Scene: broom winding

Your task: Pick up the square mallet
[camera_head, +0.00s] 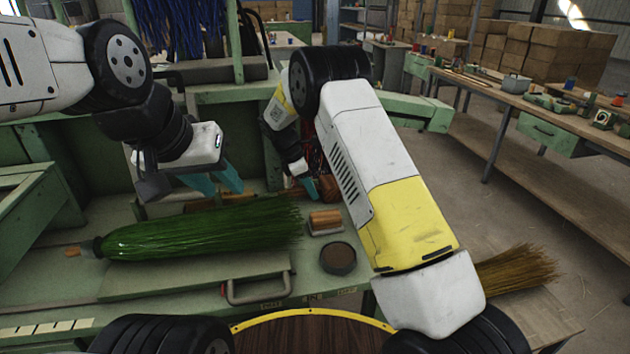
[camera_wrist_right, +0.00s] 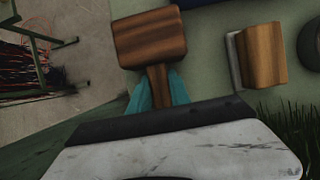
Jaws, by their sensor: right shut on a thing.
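The square mallet (camera_wrist_right: 150,38) has a striped brown wooden block head and a short wooden handle. In the right wrist view its handle sits between the two teal fingers of my right gripper (camera_wrist_right: 158,90), which is shut on it; the head sticks out beyond the fingertips. In the head view my right gripper (camera_head: 310,189) is at the back of the bench, and my right arm partly hides that area. My left gripper (camera_head: 213,183) is open and empty, above the green bristle bundle (camera_head: 200,232).
A wooden block with a pale edge (camera_head: 325,221) and a dark round tin (camera_head: 338,258) stand on the green bench near the right arm. A metal handle (camera_head: 258,292) is at the front. A brown broom head (camera_head: 515,270) lies right. A side workbench (camera_head: 490,82) holds parts.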

